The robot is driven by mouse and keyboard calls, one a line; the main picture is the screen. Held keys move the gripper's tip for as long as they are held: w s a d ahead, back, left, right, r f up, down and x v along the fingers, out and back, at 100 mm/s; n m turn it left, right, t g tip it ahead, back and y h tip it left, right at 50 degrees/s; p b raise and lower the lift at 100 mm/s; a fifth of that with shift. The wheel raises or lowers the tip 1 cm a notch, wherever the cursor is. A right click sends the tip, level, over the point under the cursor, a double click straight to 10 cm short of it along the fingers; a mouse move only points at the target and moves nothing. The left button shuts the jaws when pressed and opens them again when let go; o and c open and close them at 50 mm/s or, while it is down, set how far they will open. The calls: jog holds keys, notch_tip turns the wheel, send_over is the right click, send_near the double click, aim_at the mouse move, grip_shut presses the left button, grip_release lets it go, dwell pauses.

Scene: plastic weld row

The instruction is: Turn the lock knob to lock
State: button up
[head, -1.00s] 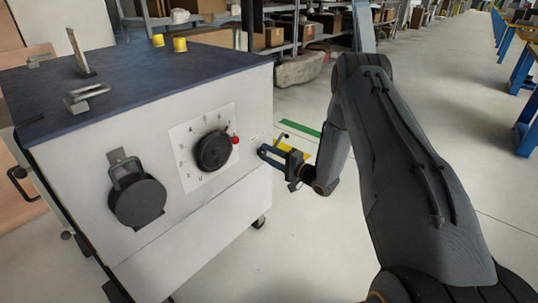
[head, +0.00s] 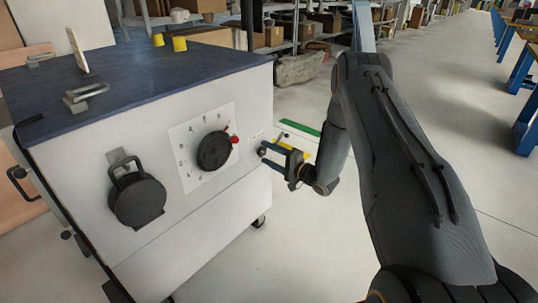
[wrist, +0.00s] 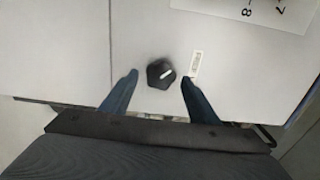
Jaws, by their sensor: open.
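The lock knob is a small black knob (wrist: 160,73) with a white pointer line, on the pale front panel of the cabinet. In the wrist view its pointer slants toward the upper right. My gripper (wrist: 159,77) is open, with one blue finger on each side of the knob and a visible gap on both sides. In the head view my gripper (head: 271,151) is at the right end of the cabinet front, where the knob is small and hard to make out. A small label (wrist: 195,64) sits beside the knob.
The white cabinet (head: 220,208) has a dark top. Its front carries a large black dial (head: 214,151) with a red marker on a numbered plate, and a round black handled part (head: 137,200). Metal clamps (head: 86,97) and yellow caps stand on top. Floor to the right is open.

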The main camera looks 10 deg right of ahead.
jog(key=v, duration=0.7)
jog(key=shift+s+d+p, duration=0.25)
jog(key=shift+p, duration=0.2)
jog(key=w+a+r+n+g+h, duration=0.25)
jog(key=w+r+n+h, duration=0.2)
jog(key=r, duration=0.35)
jog(key=s+a+r+n+g+h, duration=0.25)
jog(key=s+a+r+h, duration=0.2)
jog(key=r, duration=0.25)
jog(key=s+a+r+n+g, duration=0.2)
jog(key=s+a+r+g, duration=0.1)
jog(key=s, duration=1.1)
jog(key=s+a+r+n+g+h, duration=0.1)
jog(key=s+a+r+n+g, duration=0.2)
jog(key=s, duration=1.1)
jog(key=s+a+r+n+g, duration=0.2)
jog(key=s+r+g, duration=0.2)
jog(key=s, duration=1)
jog(key=d+r+m+p, duration=0.3)
jog(key=d+r+p, duration=0.6)
jog(key=p, duration=0.9)
jog(key=shift+r+h, duration=0.15)
jog(key=shift+h, duration=0.15)
